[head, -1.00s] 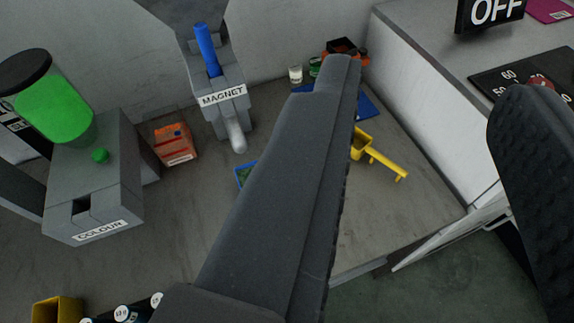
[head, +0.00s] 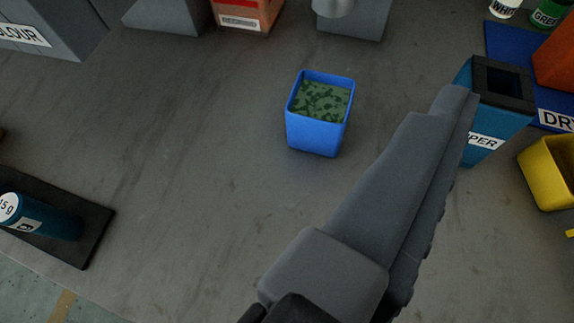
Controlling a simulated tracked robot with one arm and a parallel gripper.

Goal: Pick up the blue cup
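The blue cup (head: 315,136) is a square, open-topped container standing upright on the grey table, above the middle of the head view. It holds green, speckled material. My gripper (head: 405,190) shows only one dark grey finger, reaching up from the bottom centre to the right of the cup. Its ridged inner face is on its right side, with nothing against it. The other finger is outside the picture. The cup lies to the left of the visible finger, apart from it in the picture.
A blue box with a dark top (head: 503,80), its label partly hidden, stands behind the fingertip. A yellow container (head: 550,172) is at the right edge. An orange box (head: 245,12) is at the top. A dark tray (head: 92,232) holds a blue cylinder (head: 45,219). Table left of the cup is clear.

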